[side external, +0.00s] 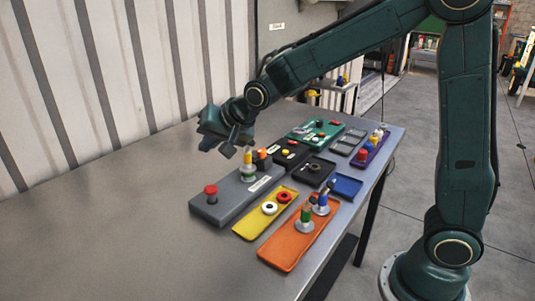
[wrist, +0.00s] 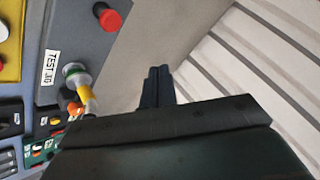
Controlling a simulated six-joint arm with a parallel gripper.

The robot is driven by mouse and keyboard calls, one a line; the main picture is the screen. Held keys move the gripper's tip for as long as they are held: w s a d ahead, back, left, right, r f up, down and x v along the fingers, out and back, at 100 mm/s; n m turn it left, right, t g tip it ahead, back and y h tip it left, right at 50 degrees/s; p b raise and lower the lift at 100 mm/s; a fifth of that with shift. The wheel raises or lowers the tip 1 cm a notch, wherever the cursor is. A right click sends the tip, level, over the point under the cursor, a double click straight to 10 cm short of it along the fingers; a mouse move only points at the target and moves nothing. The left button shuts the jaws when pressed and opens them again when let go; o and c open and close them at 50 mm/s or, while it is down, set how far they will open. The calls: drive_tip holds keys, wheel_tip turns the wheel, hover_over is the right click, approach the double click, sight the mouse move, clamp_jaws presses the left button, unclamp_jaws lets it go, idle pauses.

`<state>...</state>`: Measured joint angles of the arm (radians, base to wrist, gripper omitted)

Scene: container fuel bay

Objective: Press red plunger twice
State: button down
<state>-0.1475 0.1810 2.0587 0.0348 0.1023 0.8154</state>
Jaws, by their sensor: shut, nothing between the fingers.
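The red plunger (side external: 211,190) has a round red cap and stands upright at the near left end of a grey panel (side external: 232,202). In the wrist view the red cap (wrist: 109,20) shows at the top left, on the grey panel (wrist: 88,45). My gripper (side external: 209,144) is raised above the table, behind the panel and apart from the plunger. In the wrist view my gripper's dark fingers (wrist: 157,86) are together, with nothing between them, and they appear below and right of the red cap.
A yellow-topped post (side external: 248,158) stands on the same panel close to my gripper. A yellow tray (side external: 250,226) and an orange tray (side external: 282,257) hold other knobs and buttons to the right. The metal table (side external: 120,215) is bare on the left.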

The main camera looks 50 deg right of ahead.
sight(214, 189)
drive_tip(key=shift+f, duration=0.15)
drive_tip(key=shift+f, duration=4.25)
